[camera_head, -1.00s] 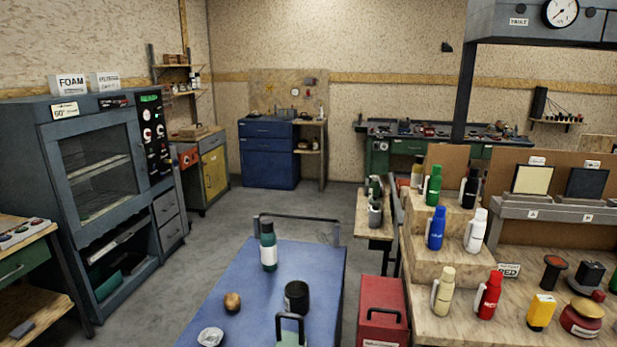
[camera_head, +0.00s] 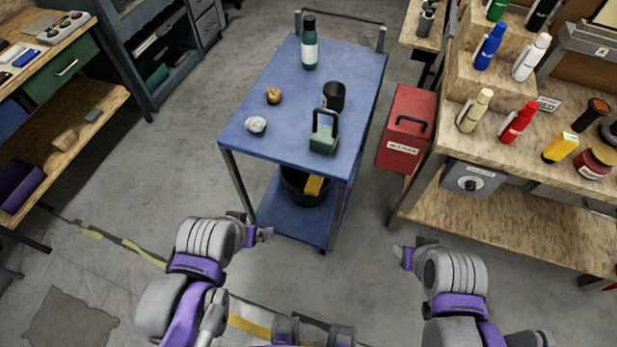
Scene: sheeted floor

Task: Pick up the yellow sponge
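A yellow block that looks like the sponge (camera_head: 313,185) sits tilted at a black bucket (camera_head: 292,187) on the lower shelf of the blue cart (camera_head: 262,170). It is partly under the cart's top, and I cannot tell how deep in the bucket it is. My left gripper (camera_head: 262,233) is in front of the cart's near left leg, empty as far as I see. My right gripper (camera_head: 400,254) is right of the cart, over the floor, apart from everything. Both grippers are small in view, and their finger opening is unclear.
The cart top holds a green bottle (camera_head: 309,48), a black cup (camera_head: 334,97), a green handled item (camera_head: 324,138), a brown lump (camera_head: 273,95) and a crumpled pale lump (camera_head: 256,124). A red box (camera_head: 407,130) and a workbench with a yellow container (camera_head: 559,148) stand right.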

